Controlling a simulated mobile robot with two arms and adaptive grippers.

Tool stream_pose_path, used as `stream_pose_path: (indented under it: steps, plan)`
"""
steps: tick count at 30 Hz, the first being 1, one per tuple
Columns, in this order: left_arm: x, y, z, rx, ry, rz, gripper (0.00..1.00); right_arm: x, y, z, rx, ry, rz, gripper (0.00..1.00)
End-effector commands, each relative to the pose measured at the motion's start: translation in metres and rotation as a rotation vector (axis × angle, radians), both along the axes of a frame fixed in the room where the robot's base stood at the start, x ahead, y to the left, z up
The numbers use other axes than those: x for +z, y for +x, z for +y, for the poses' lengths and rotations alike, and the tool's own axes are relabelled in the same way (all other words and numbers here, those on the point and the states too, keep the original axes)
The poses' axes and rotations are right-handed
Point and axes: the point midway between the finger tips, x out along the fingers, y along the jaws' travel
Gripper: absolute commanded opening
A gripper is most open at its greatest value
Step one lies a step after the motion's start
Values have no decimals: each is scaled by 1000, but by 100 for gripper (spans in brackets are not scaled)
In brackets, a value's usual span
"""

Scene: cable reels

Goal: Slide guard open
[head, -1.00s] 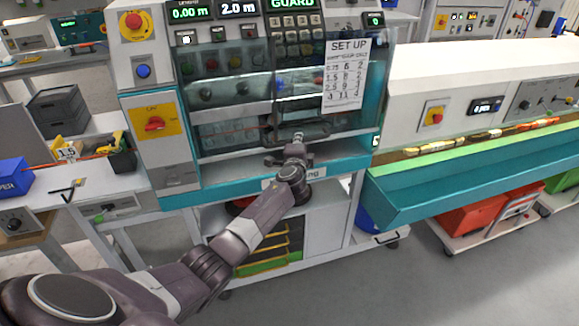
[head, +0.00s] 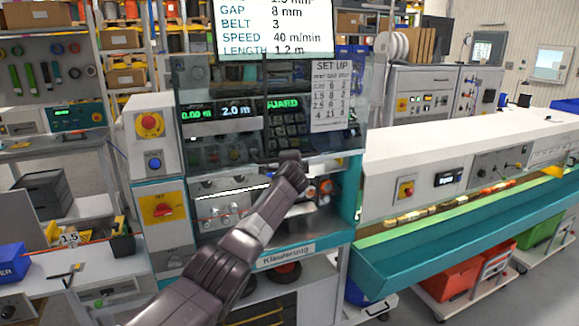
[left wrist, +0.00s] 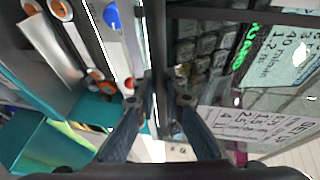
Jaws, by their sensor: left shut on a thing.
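The guard (head: 345,142) is a clear panel with a dark frame on the front of the teal and white machine. It stands raised, covering the display and button panel, and the bay with rollers (head: 318,188) below it is uncovered. My left gripper (head: 292,164) is at the guard's lower edge. In the left wrist view my left gripper (left wrist: 158,100) is shut on the guard's dark handle bar (left wrist: 156,45). My own arm hides part of the bay. My right gripper is not in view.
A SET UP sheet (head: 332,97) is fixed to the guard. A red emergency button (head: 149,125) and a red switch on a yellow plate (head: 162,209) are to the left. A long conveyor unit with a teal trough (head: 440,255) stands at the right. Open floor shows at the lower right.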

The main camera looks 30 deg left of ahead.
Motion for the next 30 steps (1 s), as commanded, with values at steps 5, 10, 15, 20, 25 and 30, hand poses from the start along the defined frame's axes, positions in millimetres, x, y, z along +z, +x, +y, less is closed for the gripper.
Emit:
stream_pose_path:
  steps: [5,10,15,20,25,30]
  plan:
    - [15,0,1,2,2,-1,0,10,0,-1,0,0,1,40]
    - [15,0,1,2,2,-1,0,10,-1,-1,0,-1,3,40]
    - [15,0,1,2,2,-1,0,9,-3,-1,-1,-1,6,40]
    - [15,0,1,1,1,-2,20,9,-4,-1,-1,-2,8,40]
    - [14,0,1,1,1,-1,29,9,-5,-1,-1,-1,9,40]
    - [14,0,1,1,0,0,29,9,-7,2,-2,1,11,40]
